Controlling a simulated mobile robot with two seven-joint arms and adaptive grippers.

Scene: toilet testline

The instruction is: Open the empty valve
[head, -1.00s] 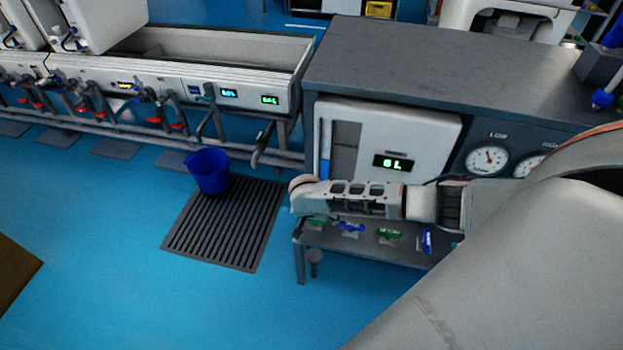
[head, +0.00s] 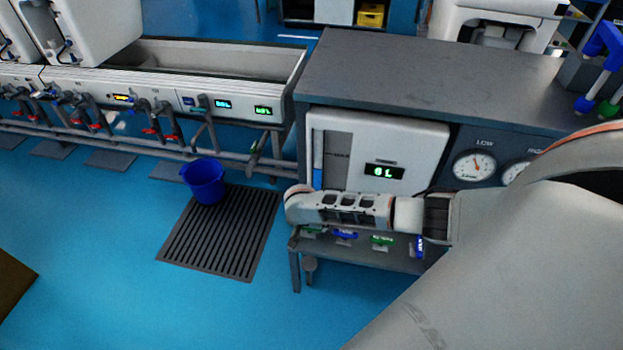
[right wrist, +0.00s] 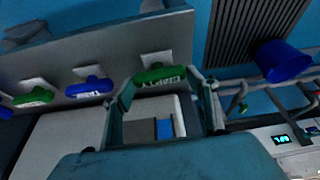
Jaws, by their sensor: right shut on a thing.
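The valve with the green handle marked EMPTY (right wrist: 163,73) is on the panel's end in the right wrist view. In the head view, a green handle (head: 313,230) shows at the left end of the valve row, partly under my arm. My right gripper (right wrist: 162,82) has its fingers on both sides of the EMPTY handle and is shut on it. In the head view my right arm covers the fingers. The white tank (head: 420,145) above has a blue level strip at its left and a green display that seems to read 6L. My left gripper is not in view.
Blue (right wrist: 90,86) and green (right wrist: 33,97) handles sit along the same panel. A blue bucket (head: 204,182) stands on a dark floor grate (head: 215,245) to the left. Pressure gauges (head: 474,166) are right of the tank. Blue floor in front is clear.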

